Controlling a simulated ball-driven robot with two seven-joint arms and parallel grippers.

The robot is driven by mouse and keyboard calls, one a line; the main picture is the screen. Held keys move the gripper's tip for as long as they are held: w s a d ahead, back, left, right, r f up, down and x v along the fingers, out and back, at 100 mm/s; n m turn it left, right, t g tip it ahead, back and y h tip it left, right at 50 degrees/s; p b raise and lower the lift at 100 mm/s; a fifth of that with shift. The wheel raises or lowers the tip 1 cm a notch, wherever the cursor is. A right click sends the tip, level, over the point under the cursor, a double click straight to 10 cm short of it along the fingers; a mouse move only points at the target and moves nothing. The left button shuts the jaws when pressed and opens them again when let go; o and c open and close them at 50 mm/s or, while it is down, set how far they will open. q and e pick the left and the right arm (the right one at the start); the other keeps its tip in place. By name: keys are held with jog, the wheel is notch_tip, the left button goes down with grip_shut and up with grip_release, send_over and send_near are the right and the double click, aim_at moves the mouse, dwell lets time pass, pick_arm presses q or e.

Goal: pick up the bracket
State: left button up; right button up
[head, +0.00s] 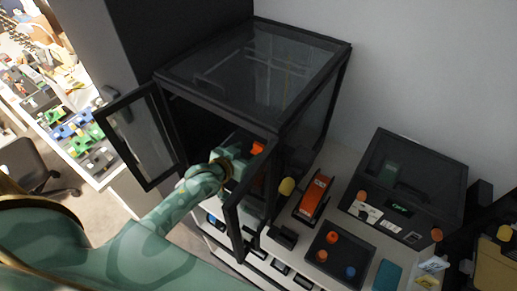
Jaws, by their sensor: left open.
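My left arm reaches from the left into a black-framed glass cabinet, past its open door (140,135). My left gripper (245,160) is inside the cabinet, seen from behind. It is open, though its fingertips are mostly hidden by the gripper body and the frame. A small orange part (257,148), which looks like the bracket, shows just beyond the gripper. Only a little of it is visible, and I cannot tell whether the fingers touch it. My right gripper is not in view.
To the right, the bench holds an orange-and-black device (313,196), a yellow-topped item (287,187), a dark tray (341,238) with orange and blue pieces, and a dark-lidded machine (410,185) with a green display.

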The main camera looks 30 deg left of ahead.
aim_at(258, 147)
pick_arm(q)
jog(key=shift+w+d+f, duration=0.15)
jog(key=shift+w+d, duration=0.1)
jog(key=shift+w, duration=0.3)
jog(key=x, duration=0.4)
jog(key=shift+w+d, duration=0.3)
jog(key=shift+s, duration=0.1)
jog(key=c, duration=1)
